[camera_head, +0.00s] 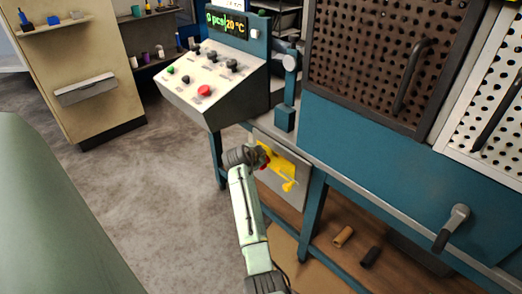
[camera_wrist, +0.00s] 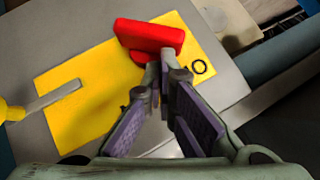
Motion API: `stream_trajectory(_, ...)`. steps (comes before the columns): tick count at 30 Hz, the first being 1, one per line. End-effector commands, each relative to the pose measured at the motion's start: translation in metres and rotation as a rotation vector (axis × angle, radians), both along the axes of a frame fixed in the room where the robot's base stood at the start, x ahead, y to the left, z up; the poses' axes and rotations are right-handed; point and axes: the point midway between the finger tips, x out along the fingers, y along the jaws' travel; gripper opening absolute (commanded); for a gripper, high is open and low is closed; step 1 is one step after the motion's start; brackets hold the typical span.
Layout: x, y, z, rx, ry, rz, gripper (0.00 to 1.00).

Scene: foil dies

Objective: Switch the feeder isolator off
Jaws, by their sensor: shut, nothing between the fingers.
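The isolator has a red handle (camera_wrist: 150,38) on a yellow plate (camera_wrist: 95,75), fixed to a grey panel. The plate bears a round "O" mark to the right of the handle; another mark is partly hidden by my fingers. In the head view the yellow plate (camera_head: 284,167) shows low on the blue machine, with the red handle mostly hidden behind my gripper (camera_head: 260,156). In the wrist view my gripper (camera_wrist: 162,75) is shut and empty, its fingertips at the lower edge of the red handle. I cannot tell whether they touch it.
A yellow part with a grey bar (camera_wrist: 50,100) sticks out left of the plate. A control console (camera_head: 212,80) with a red button stands above and left of the isolator. A crank handle (camera_head: 452,228) is at the right. The floor at left is clear.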

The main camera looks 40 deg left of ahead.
Motion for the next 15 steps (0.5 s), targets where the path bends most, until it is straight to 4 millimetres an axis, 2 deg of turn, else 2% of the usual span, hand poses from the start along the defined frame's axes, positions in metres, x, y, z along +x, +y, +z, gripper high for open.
stream_trajectory(15,0.0004,0.0028,-0.0002,-0.068,0.005,0.002,0.00)
